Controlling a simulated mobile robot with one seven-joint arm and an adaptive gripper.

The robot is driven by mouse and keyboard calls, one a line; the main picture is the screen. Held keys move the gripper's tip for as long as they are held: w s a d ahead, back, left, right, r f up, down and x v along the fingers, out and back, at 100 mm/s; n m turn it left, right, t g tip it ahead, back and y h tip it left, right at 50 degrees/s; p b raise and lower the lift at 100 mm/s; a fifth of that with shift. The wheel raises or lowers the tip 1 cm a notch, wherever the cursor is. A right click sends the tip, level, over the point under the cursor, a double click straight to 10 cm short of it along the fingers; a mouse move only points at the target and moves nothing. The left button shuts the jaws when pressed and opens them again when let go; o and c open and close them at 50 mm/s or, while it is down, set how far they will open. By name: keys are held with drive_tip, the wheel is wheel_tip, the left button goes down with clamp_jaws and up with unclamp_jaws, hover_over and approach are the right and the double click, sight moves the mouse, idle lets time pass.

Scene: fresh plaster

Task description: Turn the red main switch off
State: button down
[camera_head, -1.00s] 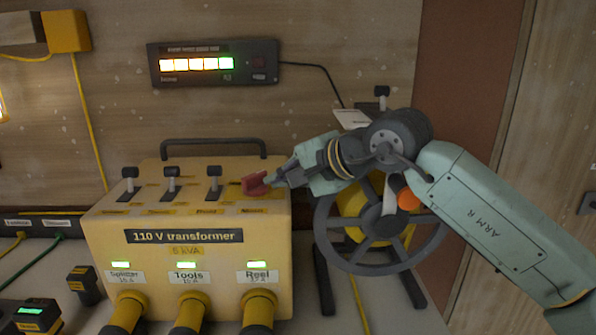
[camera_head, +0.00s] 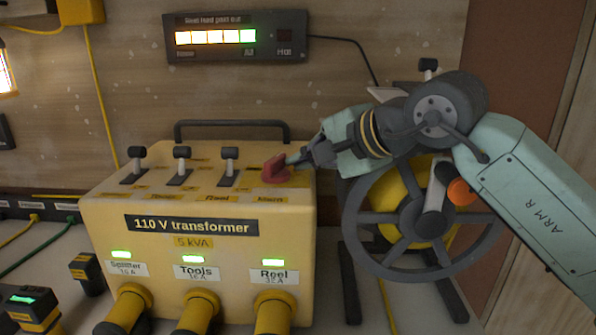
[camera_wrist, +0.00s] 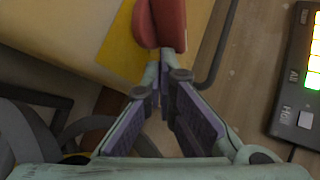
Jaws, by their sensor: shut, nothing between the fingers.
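The red main switch (camera_head: 275,170) sits at the right end of the top of the yellow 110 V transformer box (camera_head: 305,240). My gripper (camera_head: 292,160) is shut with its fingertips at the right side of the red switch, close to or touching it. In the wrist view the switch (camera_wrist: 160,22) lies just beyond the closed fingertips (camera_wrist: 160,66). The fingers hold nothing. Contact is hard to tell.
Several black levers (camera_head: 182,165) stand left of the red switch, and a dark carry handle (camera_head: 232,124) rises behind. A cable reel (camera_head: 362,250) stands on the right under my arm. A lit panel (camera_head: 235,37) is on the wall. Three green lights glow on the box front.

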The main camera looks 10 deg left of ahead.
drive_tip(key=shift+s+r, duration=0.1)
drive_tip(key=shift+r, duration=0.05)
drive_tip(key=shift+s, duration=0.1)
idle(0.3)
drive_tip(key=shift+s+b, duration=0.3)
drive_tip(key=shift+s, duration=0.4)
